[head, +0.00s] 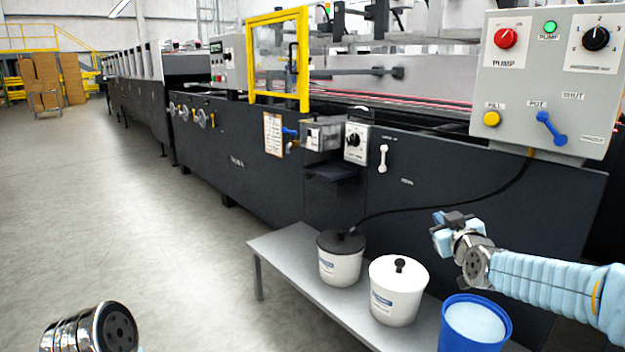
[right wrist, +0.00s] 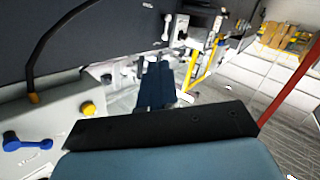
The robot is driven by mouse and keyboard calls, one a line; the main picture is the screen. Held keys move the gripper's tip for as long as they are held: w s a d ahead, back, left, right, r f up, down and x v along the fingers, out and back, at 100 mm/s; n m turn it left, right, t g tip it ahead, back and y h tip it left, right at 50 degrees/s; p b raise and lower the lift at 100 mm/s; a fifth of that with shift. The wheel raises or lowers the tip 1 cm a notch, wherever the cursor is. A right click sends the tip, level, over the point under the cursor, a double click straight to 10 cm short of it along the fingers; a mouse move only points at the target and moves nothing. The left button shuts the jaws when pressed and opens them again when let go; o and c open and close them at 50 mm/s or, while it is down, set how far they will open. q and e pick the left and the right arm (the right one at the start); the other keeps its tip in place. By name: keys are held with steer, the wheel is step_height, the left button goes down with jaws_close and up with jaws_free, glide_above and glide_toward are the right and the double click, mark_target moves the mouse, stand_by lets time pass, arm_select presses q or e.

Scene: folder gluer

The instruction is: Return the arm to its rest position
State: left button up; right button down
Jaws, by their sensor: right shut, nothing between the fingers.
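My right arm, in a light-blue sleeve, comes in from the right in the head view. Its gripper (head: 443,232) is shut and empty, held in the air in front of the dark machine side, above the pots on the bench. In the right wrist view the two dark fingers (right wrist: 156,82) lie together with nothing between them. Of my left arm only a metal link shows at the lower left of the head view; its gripper is out of the picture.
A grey control panel (head: 548,95) hangs at upper right. A low bench (head: 283,250) holds two white lidded pots (head: 340,268) (head: 397,300) and a blue bucket (head: 443,335) of pale liquid. A yellow-framed guard (head: 304,60) stands on the machine. The floor at left is clear.

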steer(key=s+a+f+m+g+y+p, duration=0.1)
steer(key=s+a+f+g, duration=0.2)
steer(key=f, duration=0.8)
steer(key=s+a+f+m+g+p, duration=0.1)
steer(key=s+a+f+g, duration=0.25)
steer(key=f, duration=0.75)
steer(key=s+a+f+m+g+y+p, duration=0.1)
steer(key=s+a+f+g, duration=0.2)
steer(key=f, duration=0.8)
steer(key=s+a+f+m+g, duration=0.1)
steer(key=s+f, duration=0.3)
steer(key=s, duration=0.4)
steer(key=s+a+f+m+g+y+p, duration=0.1)
steer(key=s+a+f+g, duration=0.2)
steer(key=s, duration=0.6)
steer(key=s+a+f+g+y, duration=0.1)
steer(key=s+a+f+g, duration=0.1)
steer(key=s+a+f, duration=0.2)
steer(key=s+f, duration=0.2)
steer(key=s, duration=0.2)
steer(key=shift+s+f+m+p, duration=0.25)
steer(key=shift+s+m+p, duration=0.05)
steer(key=shift+m+p, duration=0.1)
steer(key=shift+g, duration=0.25)
